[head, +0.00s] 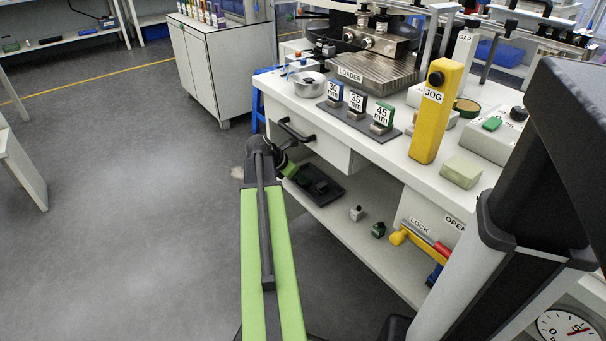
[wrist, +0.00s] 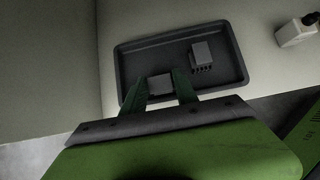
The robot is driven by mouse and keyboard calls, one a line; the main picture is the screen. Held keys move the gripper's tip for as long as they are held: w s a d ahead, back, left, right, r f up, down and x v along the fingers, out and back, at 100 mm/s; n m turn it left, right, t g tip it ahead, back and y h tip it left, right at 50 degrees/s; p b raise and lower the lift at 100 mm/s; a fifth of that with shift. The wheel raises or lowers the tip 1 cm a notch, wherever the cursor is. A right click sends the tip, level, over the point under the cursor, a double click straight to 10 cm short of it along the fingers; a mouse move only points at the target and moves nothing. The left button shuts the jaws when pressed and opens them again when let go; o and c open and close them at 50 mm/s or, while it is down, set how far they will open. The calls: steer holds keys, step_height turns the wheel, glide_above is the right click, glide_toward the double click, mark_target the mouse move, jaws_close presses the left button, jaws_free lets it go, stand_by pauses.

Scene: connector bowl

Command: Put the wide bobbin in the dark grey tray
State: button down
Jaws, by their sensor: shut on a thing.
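The dark grey tray (wrist: 128,62) lies on the pale shelf in the wrist view. It also shows on the lower shelf in the head view (head: 335,190), partly hidden by my arm. My gripper (wrist: 161,88) has its green fingers over the near side of the tray. They are shut on a small grey block (wrist: 160,84), which I take to be the wide bobbin. Its lower part and full shape are unclear, and I cannot tell whether it touches the tray floor. Another grey block with dark pins (wrist: 201,53) lies in the tray, right of and beyond the held one.
The bench drawer (head: 310,136) overhangs near my gripper.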

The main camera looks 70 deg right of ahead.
steer(key=shift+s+d+r+t+y+p, duration=0.2)
steer(key=shift+d+r+t+y+p, duration=0.25)
steer(key=shift+y+p, duration=0.35)
steer(key=shift+a+f+b, duration=0.2)
steer(key=shift+f+b, duration=0.3)
steer(key=shift+f, duration=0.15)
steer(key=shift+f, duration=0.15)
steer(key=c, duration=0.9)
jaws_free()
steer(key=shift+c, duration=0.2)
steer(key=shift+r, duration=0.3)
steer(key=shift+p+v, duration=0.75)
steer(key=shift+p, duration=0.1)
steer(key=w+a, duration=0.6)
steer(key=a, duration=0.4)
steer(key=shift+w+f+b, duration=0.25)
steer(key=shift+b, duration=0.1)
